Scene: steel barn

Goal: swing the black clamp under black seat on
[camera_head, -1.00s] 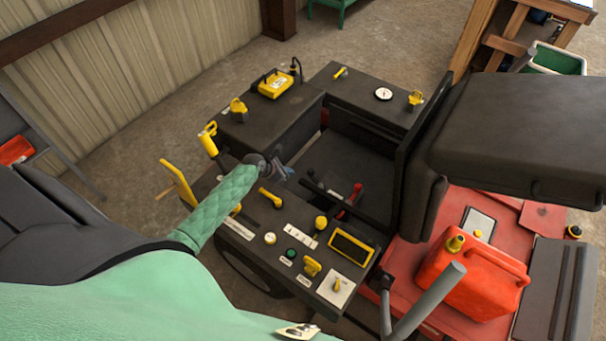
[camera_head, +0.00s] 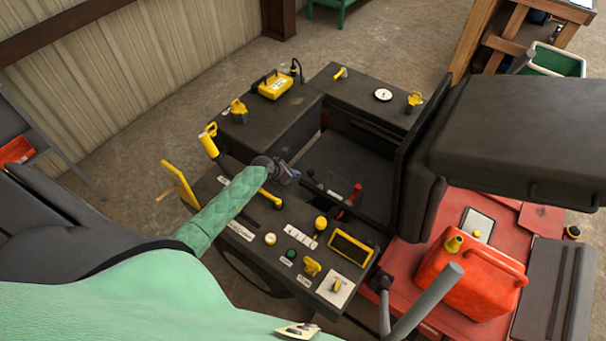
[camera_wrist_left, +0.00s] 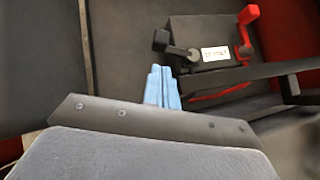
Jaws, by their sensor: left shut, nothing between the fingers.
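The black seat (camera_head: 345,160) sits between the dark consoles, with its tall backrest on the right. In the left wrist view a small black lever with a block-shaped end, which looks like the clamp (camera_wrist_left: 175,45), stands beside a white label plate. It looks small and dark near the seat's front edge in the head view (camera_head: 311,174). My left gripper (camera_head: 291,174) is shut and empty, just left of this lever. In the left wrist view its blue fingers (camera_wrist_left: 162,88) point toward the lever, just below it; I cannot tell whether they touch. My right gripper is out of view.
A red lever (camera_wrist_left: 247,30) stands right of the label plate, also seen in the head view (camera_head: 352,194). The near console (camera_head: 225,190) carries yellow handles, knobs and a yellow-framed display (camera_head: 351,248). A red fuel can (camera_head: 470,280) stands at the right.

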